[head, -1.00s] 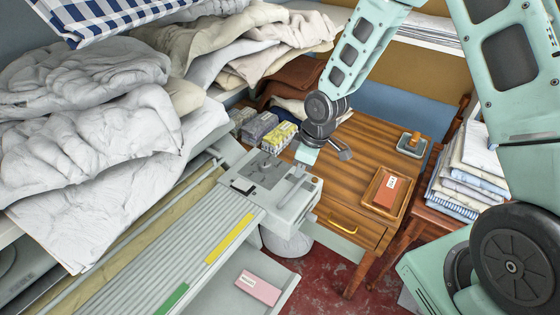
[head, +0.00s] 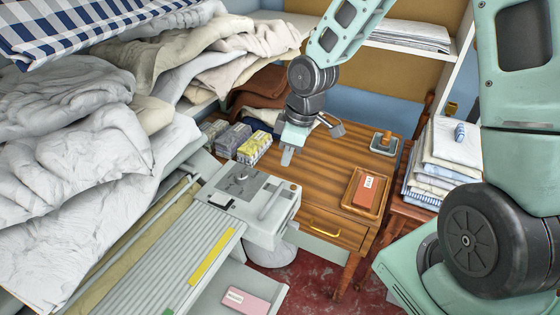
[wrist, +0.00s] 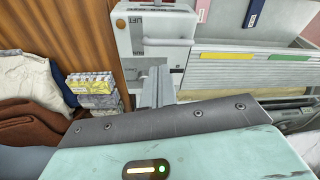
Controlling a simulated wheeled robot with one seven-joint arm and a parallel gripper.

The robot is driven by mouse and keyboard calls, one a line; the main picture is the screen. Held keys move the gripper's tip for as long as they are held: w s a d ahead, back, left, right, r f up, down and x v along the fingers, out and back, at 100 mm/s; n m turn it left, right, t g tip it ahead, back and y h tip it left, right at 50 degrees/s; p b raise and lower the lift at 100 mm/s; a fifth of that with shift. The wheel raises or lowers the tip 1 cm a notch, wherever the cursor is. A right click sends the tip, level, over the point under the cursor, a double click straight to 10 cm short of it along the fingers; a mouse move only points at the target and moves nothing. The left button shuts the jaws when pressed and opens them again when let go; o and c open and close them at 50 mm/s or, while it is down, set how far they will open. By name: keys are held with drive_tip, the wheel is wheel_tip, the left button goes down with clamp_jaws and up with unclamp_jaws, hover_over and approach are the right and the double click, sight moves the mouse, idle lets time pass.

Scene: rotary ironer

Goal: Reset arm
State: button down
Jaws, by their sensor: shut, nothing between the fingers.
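My gripper (head: 287,158) hangs below the dark wrist joint, fingers pointing down, in front of the wooden table in the head view. The fingers are together with nothing between them. In the wrist view my gripper (wrist: 158,86) shows as two grey fingers side by side, overlapping the near edge of the ironer's white control box (wrist: 150,40). In the head view this control box (head: 247,200) lies just below and left of the fingertips. I see a gap there, but cannot tell its depth.
The wooden table (head: 325,170) holds a tray with a red box (head: 368,188). Yellow and grey packs (head: 254,148) stand left of my gripper. White linen (head: 75,170) is heaped at left. Folded cloths (head: 450,150) are stacked on a chair at right.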

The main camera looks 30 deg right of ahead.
drive_tip(key=shift+r, duration=0.15)
idle(0.4)
drive_tip(key=s+a+r+b, duration=0.1)
drive_tip(key=s+a+r, duration=0.1)
drive_tip(key=s+a, duration=0.2)
drive_tip(key=s+a+r+m+h+b, duration=0.1)
drive_tip(key=s+a, duration=0.3)
drive_tip(key=s, duration=0.7)
drive_tip(key=s+a+r+m+g+b, duration=0.1)
drive_tip(key=s+a+r+b, duration=0.1)
drive_tip(key=s+a, duration=0.2)
drive_tip(key=s, duration=0.3)
drive_tip(key=shift+s+r+b, duration=0.25)
drive_tip(key=shift+r+b, duration=0.05)
drive_tip(key=shift+r, duration=0.05)
